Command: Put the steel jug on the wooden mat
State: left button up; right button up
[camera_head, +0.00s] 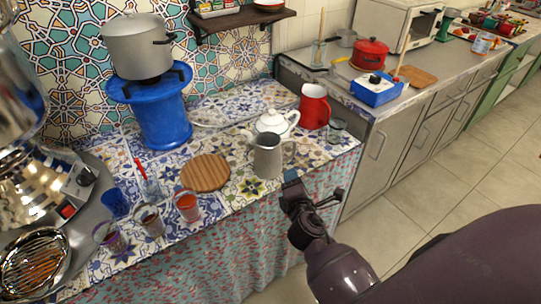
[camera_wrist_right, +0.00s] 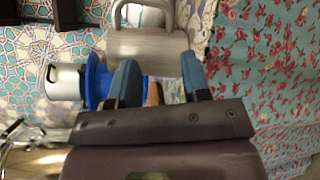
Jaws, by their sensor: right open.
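The steel jug (camera_head: 267,160) stands upright on the tiled counter near its front edge, in front of the white teapot (camera_head: 275,123). The round wooden mat (camera_head: 205,173) lies bare to the left of the jug. My right gripper (camera_head: 311,188) is open and empty, just right of and in front of the jug. In the right wrist view the jug (camera_wrist_right: 148,46) is straight ahead, beyond the fingertips (camera_wrist_right: 160,72), with a gap still between. My left gripper is not in view.
A red mug (camera_head: 314,106) and a clear glass (camera_head: 336,130) stand behind right of the jug. Several cups, including a red-filled glass (camera_head: 187,206), stand left of the mat. A blue stand (camera_head: 163,122) with a steel pot (camera_head: 137,48) is behind.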

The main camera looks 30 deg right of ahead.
aim_at(294, 151)
jog(key=w+d+n, duration=0.2)
jog(key=w+n, duration=0.1)
jog(key=n, duration=0.1)
jog(key=w+d+n+h, duration=0.1)
jog(key=w+d+n, duration=0.1)
jog(key=w+n, duration=0.1)
jog(key=w+d+n+h, duration=0.1)
jog(key=w+n, duration=0.2)
jog(key=n, duration=0.2)
jog(key=shift+d+r+t+b, duration=0.1)
jog(key=shift+d+t+b, duration=0.2)
jog(key=shift+d+t, duration=0.1)
jog(key=shift+w+d, duration=0.25)
jog(key=shift+w, duration=0.1)
jog(key=shift+r, duration=0.1)
jog(key=shift+c, duration=0.3)
grip_shut()
